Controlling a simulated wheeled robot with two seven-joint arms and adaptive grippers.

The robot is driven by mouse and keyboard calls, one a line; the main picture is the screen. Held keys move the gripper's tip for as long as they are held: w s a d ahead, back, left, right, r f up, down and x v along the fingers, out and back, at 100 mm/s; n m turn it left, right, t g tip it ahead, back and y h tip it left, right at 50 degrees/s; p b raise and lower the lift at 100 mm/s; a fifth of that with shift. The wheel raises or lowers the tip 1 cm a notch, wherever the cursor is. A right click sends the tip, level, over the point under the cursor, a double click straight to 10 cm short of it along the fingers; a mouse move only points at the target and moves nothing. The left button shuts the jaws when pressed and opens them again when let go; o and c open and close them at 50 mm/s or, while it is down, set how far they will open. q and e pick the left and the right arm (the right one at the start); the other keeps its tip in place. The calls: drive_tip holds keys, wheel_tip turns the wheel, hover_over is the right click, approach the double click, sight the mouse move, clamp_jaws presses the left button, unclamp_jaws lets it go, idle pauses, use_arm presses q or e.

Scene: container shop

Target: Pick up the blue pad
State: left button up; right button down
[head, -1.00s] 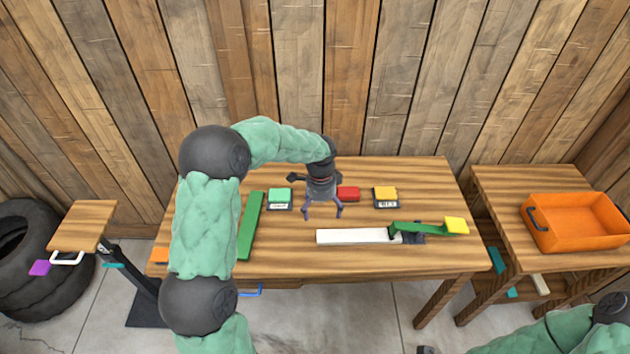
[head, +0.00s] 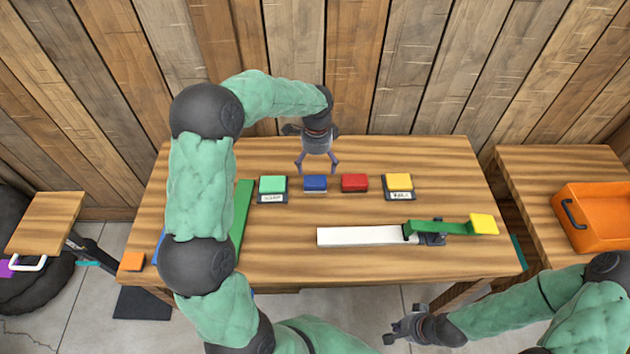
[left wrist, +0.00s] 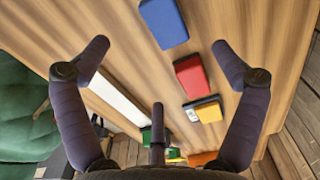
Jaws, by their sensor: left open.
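The blue pad (head: 315,184) lies on the wooden table, in a row between a green pad (head: 272,184) on its left and a red pad (head: 354,182) on its right. In the left wrist view the blue pad (left wrist: 164,22) is at the top, beyond my fingertips. My left gripper (head: 317,170) is open and empty, just behind and above the blue pad in the head view. It also shows in the left wrist view (left wrist: 160,65) with its fingers spread. My right gripper (head: 398,328) is low, in front of the table; its finger opening is too small to tell.
A yellow pad (head: 398,181) ends the row at the right. A white bar (head: 364,236) with a green lever (head: 440,228) and yellow block lies in front. A long green strip (head: 243,215) is at left. An orange crate (head: 590,218) stands on the right table (head: 520,165).

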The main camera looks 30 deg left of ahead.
sight(315, 183)
use_arm(q)
drive_tip(key=shift+s+f, duration=0.15)
drive_tip(key=shift+f, duration=0.55)
wheel_tip(315, 183, down, 4)
drive_tip(key=shift+f+b, duration=0.1)
drive_tip(key=shift+b, duration=0.55)
wheel_tip(315, 183, down, 5)
drive_tip(key=shift+a+b, duration=0.15)
drive_tip(key=shift+b, duration=0.85)
drive_tip(key=c, duration=1.3)
